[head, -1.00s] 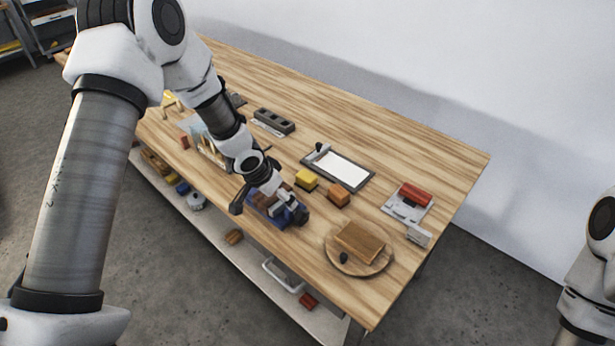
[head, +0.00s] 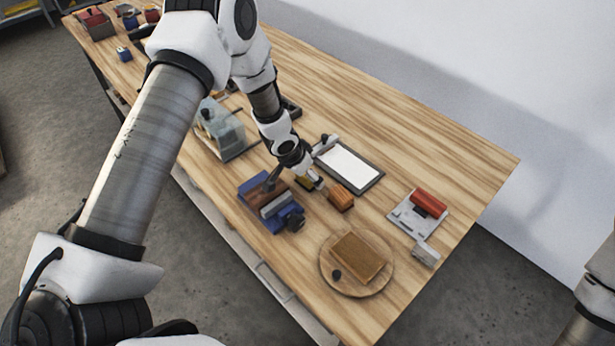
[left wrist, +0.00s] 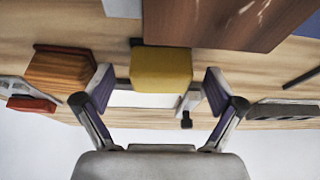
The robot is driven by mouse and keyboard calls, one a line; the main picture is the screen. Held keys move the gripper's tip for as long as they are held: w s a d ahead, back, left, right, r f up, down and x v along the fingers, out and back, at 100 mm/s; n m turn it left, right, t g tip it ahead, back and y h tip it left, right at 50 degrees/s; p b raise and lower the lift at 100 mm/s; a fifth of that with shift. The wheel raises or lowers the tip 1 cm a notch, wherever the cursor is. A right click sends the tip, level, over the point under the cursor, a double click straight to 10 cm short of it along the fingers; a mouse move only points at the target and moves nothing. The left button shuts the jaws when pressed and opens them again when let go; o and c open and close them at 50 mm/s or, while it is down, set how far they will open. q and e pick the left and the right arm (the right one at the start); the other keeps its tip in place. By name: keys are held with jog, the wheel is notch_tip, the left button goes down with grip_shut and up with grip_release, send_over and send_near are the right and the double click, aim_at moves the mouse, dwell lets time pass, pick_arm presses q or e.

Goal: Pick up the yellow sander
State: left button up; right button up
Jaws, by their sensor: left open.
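The yellow sander (head: 302,184) is a small block on the wooden table, mostly hidden by my left gripper in the head view. In the left wrist view the yellow sander (left wrist: 161,68) shows between the two fingers. My left gripper (left wrist: 158,80) is open, with a finger to each side of the sander and a visible gap on both sides. In the head view my left gripper (head: 313,178) reaches down over the sander. My right gripper is out of view.
An orange-brown block (head: 341,198) sits close right of the sander. A blue vise-like piece (head: 254,211) stands in front, and a framed white panel (head: 350,166) lies behind. A round board with a brown block (head: 358,256) and a red-topped tool (head: 428,204) are farther right.

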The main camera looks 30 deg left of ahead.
pick_arm(q)
jog(key=shift+w+f, duration=0.55)
jog(key=shift+f, duration=0.05)
jog(key=shift+s+r, duration=0.15)
jog(key=shift+s, duration=0.1)
jog(key=c, duration=0.3)
jog(key=shift+s, duration=0.1)
jog(key=c, duration=1)
jog(key=shift+r, duration=0.1)
